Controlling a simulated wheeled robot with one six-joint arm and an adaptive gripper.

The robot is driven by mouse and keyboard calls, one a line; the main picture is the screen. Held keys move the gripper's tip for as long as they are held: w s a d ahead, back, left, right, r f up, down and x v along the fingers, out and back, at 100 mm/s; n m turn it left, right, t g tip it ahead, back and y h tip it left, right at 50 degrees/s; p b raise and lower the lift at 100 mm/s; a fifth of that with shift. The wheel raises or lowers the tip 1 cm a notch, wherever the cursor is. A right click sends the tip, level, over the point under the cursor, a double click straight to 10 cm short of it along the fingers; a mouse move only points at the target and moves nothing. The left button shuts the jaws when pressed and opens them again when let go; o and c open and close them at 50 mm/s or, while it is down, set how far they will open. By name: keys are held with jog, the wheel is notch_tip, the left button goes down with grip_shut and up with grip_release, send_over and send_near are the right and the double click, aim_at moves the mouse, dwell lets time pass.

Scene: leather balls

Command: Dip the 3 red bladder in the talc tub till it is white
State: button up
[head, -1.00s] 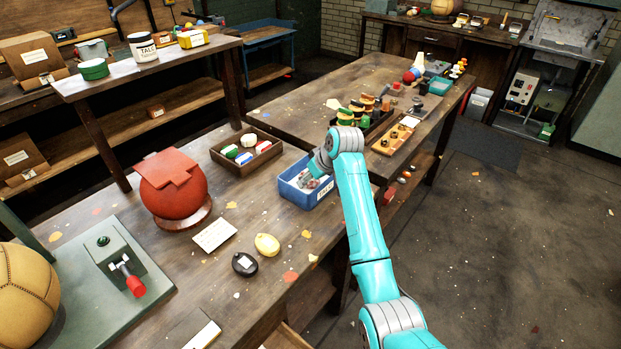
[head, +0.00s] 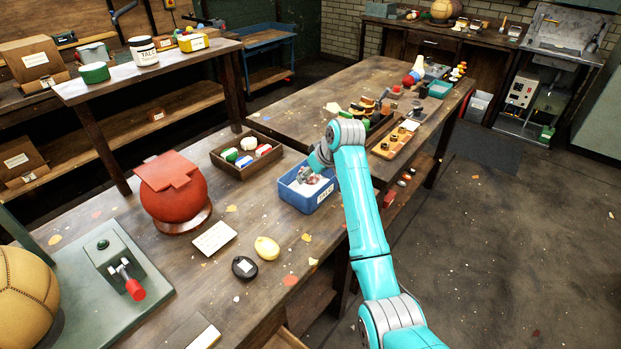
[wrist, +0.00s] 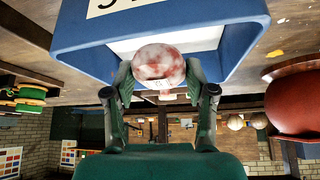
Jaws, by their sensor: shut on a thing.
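The blue talc tub (head: 326,205), labelled TALC, stands at the right edge of the near bench, with white powder inside. My gripper (head: 313,172) is at the tub's opening. In the wrist view my gripper (wrist: 160,84) is shut on the bladder (wrist: 159,63), a round thing with patches of white over red. Both fingers touch its sides. The bladder is at the tub's mouth, with the tub wall around and above it in that picture. A small white label shows on its near face, its mark not clearly legible. The side turned into the tub is hidden.
A wooden tray (head: 236,172) of coloured pieces stands left of the tub. A red ball form (head: 172,200) on a round base stands further left. A yellow piece (head: 266,247) and a black piece (head: 244,267) lie in front. A TALC jar (head: 144,51) is on the shelf.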

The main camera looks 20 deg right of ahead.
jog(key=shift+r, duration=3)
